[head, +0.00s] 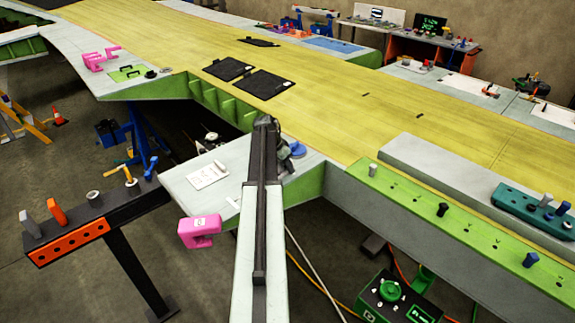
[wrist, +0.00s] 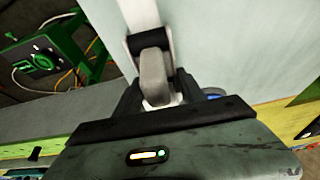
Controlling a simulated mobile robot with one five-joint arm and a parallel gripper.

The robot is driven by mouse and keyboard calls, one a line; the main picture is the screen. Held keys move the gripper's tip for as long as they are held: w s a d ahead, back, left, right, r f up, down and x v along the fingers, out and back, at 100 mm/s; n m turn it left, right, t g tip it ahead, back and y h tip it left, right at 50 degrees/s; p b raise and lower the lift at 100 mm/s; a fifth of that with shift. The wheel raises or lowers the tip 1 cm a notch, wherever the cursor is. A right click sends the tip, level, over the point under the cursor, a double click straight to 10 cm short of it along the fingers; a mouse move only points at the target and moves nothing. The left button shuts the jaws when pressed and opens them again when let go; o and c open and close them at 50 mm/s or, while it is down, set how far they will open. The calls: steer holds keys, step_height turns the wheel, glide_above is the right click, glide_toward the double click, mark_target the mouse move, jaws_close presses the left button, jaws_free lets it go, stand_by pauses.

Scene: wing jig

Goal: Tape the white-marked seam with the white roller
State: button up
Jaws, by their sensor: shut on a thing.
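My gripper (wrist: 156,92) is shut on a grey, rounded piece (wrist: 154,72), seen in the wrist view. A dark bracket and a white strip or shaft lie beyond this piece; I take it to be the white roller, though its rolling end is not clear. A pale panel lies behind it. In the head view my arm reaches up the middle to a pale wing flap (head: 225,160), and hides most of the gripper and what it holds. I cannot pick out the white-marked seam for certain.
A pink clamp (head: 198,232) sits on the flap's front edge, near a white card (head: 208,175). A blue round thing (head: 298,149) is right of my arm. A tool stand (head: 115,204) is at left. A green device (head: 390,292) with cables is at lower right.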

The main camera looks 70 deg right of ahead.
steer(key=shift+w+a, duration=0.5)
steer(key=shift+a, duration=0.4)
steer(key=shift+a, duration=0.1)
steer(key=shift+w+a, duration=0.55)
steer(key=shift+a, duration=0.4)
steer(key=shift+w+a, duration=0.6)
steer(key=shift+a, duration=0.4)
steer(key=shift+w+a, duration=0.55)
steer(key=shift+a, duration=0.4)
steer(key=shift+a, duration=0.1)
steer(key=shift+w+a+f, duration=0.1)
steer(key=shift+w+a, duration=0.75)
steer(key=shift+a, duration=0.6)
steer(key=shift+w+a+r, duration=0.1)
steer(key=shift+w+a, duration=0.7)
steer(key=shift+a, duration=0.65)
steer(key=shift+w+a+f, duration=0.1)
steer(key=shift+w+a, duration=0.75)
steer(key=shift+a, duration=0.6)
steer(key=shift+w+a, duration=0.5)
steer(key=shift+a, duration=0.25)
steer(key=shift+w+a, duration=0.45)
steer(key=shift+a, duration=0.3)
step_height(320, 180, up, 6)
steer(key=p, duration=0.6)
